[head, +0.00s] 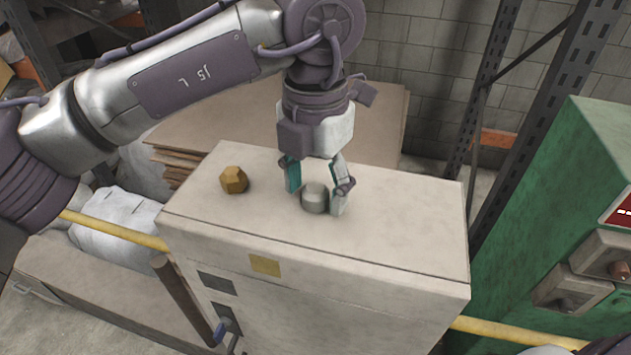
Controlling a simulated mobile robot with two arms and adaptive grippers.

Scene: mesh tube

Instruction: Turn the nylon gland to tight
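A gap shows between the left finger and the gland. My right gripper is not in view.
A green machine (560,200) with grey boxes stands close at the right. Flat cardboard sheets (375,135) lie behind the cabinet. A yellow rail (115,228) runs at the left. The cabinet top is clear at its right and front.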

